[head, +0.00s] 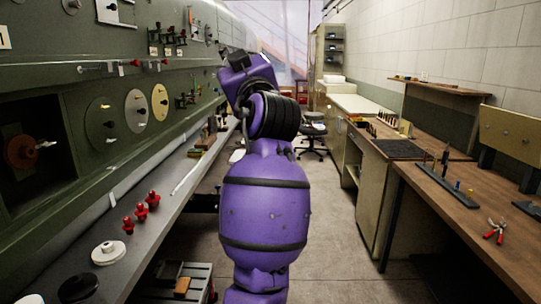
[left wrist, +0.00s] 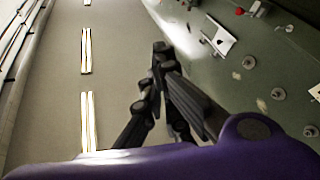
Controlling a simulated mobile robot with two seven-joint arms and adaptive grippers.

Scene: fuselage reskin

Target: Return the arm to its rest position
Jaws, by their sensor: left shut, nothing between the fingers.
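My purple arm (head: 266,205) rises through the middle of the head view, bent at its dark joint. My left gripper (left wrist: 160,50) shows in the left wrist view with its dark fingers together and nothing between them. It points up towards the ceiling, beside the green fuselage panel and apart from it as far as I can tell. In the head view the gripper is mostly hidden behind the purple wrist (head: 247,75). My right gripper is in neither view.
The green fuselage wall (head: 75,95) with discs and fittings runs along the left. Below it, a grey ledge (head: 150,235) holds red knobs (head: 141,211) and a white disc (head: 108,252). A wooden workbench (head: 460,215) with tools stands right. The aisle floor (head: 330,235) is clear; a stool (head: 312,130) stands farther back.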

